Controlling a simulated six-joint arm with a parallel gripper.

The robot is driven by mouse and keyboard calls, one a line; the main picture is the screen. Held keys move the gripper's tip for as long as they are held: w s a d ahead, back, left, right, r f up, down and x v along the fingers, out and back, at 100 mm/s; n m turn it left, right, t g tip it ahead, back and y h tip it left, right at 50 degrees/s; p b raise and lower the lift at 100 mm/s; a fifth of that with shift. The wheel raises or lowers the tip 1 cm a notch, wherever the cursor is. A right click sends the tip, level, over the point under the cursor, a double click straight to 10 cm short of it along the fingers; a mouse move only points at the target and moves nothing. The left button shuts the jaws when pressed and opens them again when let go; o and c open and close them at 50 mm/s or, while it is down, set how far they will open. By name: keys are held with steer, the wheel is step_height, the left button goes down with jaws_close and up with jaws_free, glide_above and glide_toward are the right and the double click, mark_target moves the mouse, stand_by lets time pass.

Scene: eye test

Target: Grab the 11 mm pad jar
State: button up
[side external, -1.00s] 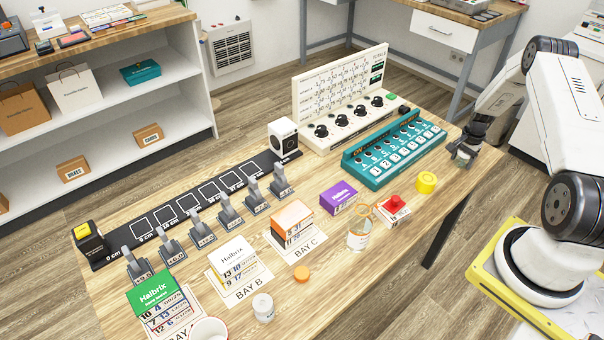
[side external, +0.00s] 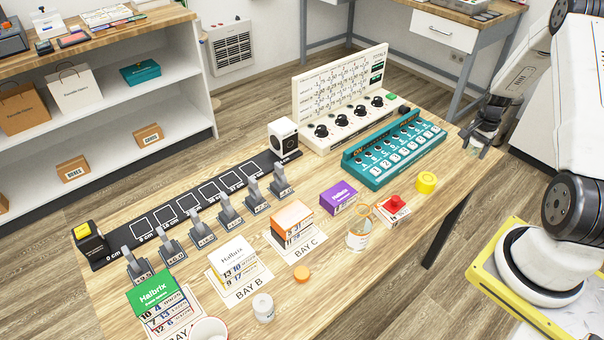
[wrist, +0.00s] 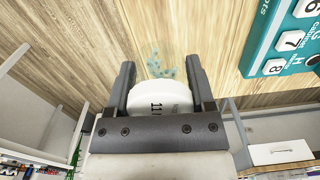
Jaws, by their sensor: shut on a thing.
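My gripper (side external: 480,142) is in the air at the right end of the table in the side view. In the wrist view its two dark fingers (wrist: 160,66) stand on either side of a white round jar part (wrist: 158,96) and are shut on it. Dark print reading "11" and a cut-off "m" shows on the white part; the palm hides the rest. Small see-through teal shapes (wrist: 161,67) show just beyond it, and I cannot tell if they are inside the jar. The held jar is too small to make out in the side view.
A clear jar (side external: 358,240), an orange cap (side external: 302,273) and a white jar (side external: 263,308) stand toward the front.

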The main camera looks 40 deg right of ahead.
steer(key=s+a+r, duration=0.4)
steer(key=s+a, duration=0.2)
steer(key=a, duration=0.1)
steer(key=shift+s+r, duration=0.3)
steer(key=shift+r, duration=0.05)
steer(key=shift+w, duration=0.1)
stand_by(1.0)
